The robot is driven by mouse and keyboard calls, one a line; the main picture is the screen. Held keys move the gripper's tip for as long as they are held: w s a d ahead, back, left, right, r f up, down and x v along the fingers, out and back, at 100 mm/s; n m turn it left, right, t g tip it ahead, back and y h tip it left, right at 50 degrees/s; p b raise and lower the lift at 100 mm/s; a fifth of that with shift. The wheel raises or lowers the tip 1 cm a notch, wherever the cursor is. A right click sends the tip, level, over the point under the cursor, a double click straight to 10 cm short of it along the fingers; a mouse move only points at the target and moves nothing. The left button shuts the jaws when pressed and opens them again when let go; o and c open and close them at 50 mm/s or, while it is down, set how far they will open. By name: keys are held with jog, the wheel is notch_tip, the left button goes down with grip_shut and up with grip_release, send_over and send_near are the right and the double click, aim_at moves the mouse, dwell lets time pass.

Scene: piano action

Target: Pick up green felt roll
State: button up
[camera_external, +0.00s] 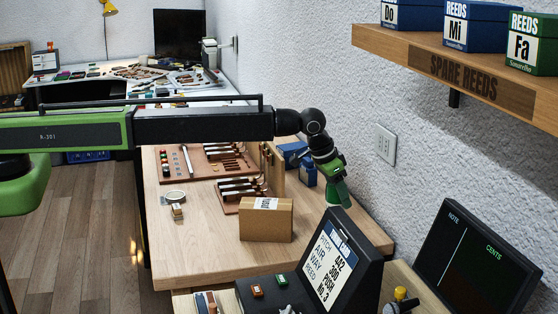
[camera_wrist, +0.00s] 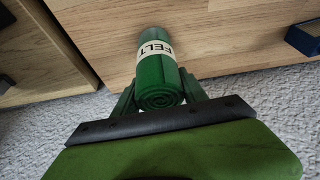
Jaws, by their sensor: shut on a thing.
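The green felt roll (camera_wrist: 152,78) has a white band reading FELT and a spiral rolled end facing the wrist camera. My gripper (camera_wrist: 160,92) is shut on it, with one green finger on each side of the roll. In the external view my gripper (camera_external: 335,178) points down over the far right part of the wooden bench, near the wall. I cannot clearly tell the roll from my green gripper parts in that view. Whether the roll touches the bench cannot be told.
The wooden bench (camera_external: 185,245) carries a cardboard box (camera_external: 265,220), tool racks (camera_external: 238,190) and blue containers (camera_external: 300,160). A black sign panel (camera_external: 335,262) stands in front. A shelf with reed boxes (camera_external: 470,65) overhangs at the right. The textured wall is close by.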

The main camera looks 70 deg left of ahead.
jog(key=r+p, duration=0.2)
jog(key=r, duration=0.1)
jog(key=r+p, duration=0.2)
jog(key=shift+s+d, duration=0.25)
jog(key=s+d+r+p, duration=0.5)
jog(key=s+d+p, duration=0.1)
jog(key=s+d, duration=0.1)
jog(key=shift+d+r, duration=0.3)
jog(key=shift+d, duration=0.4)
